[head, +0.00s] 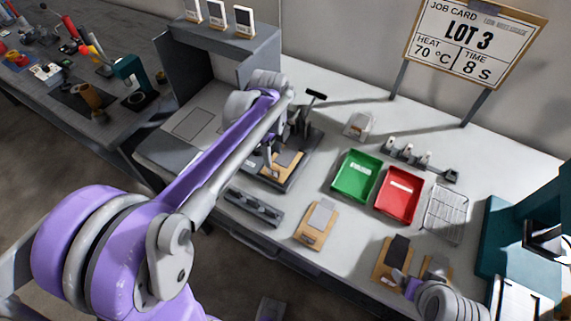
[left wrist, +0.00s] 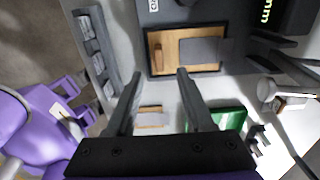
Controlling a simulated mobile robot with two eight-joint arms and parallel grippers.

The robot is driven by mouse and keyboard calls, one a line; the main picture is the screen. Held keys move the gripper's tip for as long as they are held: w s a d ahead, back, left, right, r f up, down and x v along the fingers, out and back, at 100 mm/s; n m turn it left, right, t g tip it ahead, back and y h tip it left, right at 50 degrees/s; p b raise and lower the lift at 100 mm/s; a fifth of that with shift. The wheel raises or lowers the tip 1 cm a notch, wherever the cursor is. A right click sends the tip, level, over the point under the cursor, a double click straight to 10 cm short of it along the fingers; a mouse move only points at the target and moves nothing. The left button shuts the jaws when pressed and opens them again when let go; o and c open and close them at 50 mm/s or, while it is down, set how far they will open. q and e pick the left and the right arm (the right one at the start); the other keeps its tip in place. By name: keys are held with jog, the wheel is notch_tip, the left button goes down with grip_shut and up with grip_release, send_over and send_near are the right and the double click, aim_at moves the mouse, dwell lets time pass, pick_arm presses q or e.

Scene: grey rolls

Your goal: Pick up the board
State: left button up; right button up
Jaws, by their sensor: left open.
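A wooden board (head: 289,160) with a grey plate on it lies in a dark fixture on the bench. It also shows in the left wrist view (left wrist: 157,62), just beyond my fingertips. My left gripper (head: 273,154) is open and empty above this board; in the left wrist view its two dark fingers (left wrist: 160,75) stand apart, pointing at the board's near edge. Part of the board is hidden by the gripper in the head view. A second similar board (head: 312,236) lies on the bench in front. My right gripper is not in view.
A green tray (head: 343,190) and a red tray (head: 392,207) stand right of the fixture, with a wire rack (head: 446,213) beyond. A dark slotted holder (head: 254,207) lies along the front edge. Further boards (head: 380,271) lie at the lower right near my right arm.

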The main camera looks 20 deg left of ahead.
aim_at(273, 168)
pick_arm(q)
notch_tip(273, 168, down, 8)
jog(key=shift+s+a+r, duration=0.1)
jog(key=shift+r, duration=0.15)
grip_shut()
dwell(0.3)
